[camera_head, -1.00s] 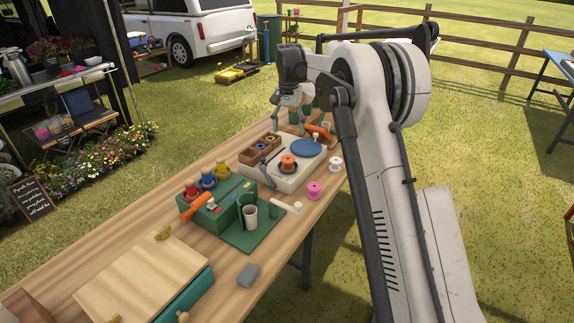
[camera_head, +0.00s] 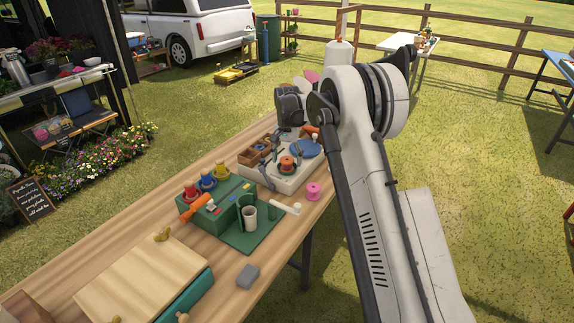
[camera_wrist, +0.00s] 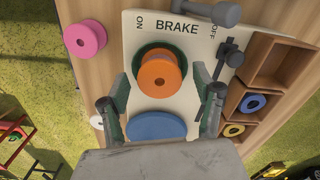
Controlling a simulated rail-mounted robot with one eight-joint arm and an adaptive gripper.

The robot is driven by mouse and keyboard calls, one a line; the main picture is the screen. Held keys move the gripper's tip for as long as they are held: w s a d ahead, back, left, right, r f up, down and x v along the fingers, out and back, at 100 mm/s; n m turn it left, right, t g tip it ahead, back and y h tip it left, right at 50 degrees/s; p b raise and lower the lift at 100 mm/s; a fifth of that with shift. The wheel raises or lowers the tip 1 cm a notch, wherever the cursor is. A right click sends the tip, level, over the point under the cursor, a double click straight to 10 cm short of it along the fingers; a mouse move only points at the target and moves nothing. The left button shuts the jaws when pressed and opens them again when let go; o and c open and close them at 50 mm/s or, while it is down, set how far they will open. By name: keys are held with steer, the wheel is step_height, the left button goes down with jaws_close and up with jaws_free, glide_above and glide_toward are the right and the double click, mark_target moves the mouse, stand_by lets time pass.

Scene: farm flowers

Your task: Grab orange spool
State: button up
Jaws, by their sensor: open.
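The orange spool (camera_head: 287,162) stands on a green round base on the white brake board (camera_head: 262,177). My gripper (camera_wrist: 161,80) is open, with one finger on the left and one on the right of the spool. Both fingers look apart from it, and their height relative to it is hard to tell.
A blue disc (camera_wrist: 156,126) lies on the board beside the orange spool. A brake lever (camera_wrist: 228,60) and wooden compartments (camera_wrist: 275,65) are on the right in the wrist view. A pink spool (camera_head: 313,191) stands on the table near its edge. A green block (camera_head: 222,205) stands nearer.

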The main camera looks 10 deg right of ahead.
steer(key=shift+f, duration=0.55)
steer(key=c, duration=1.1)
steer(key=shift+c, duration=0.2)
steer(key=shift+r, duration=0.15)
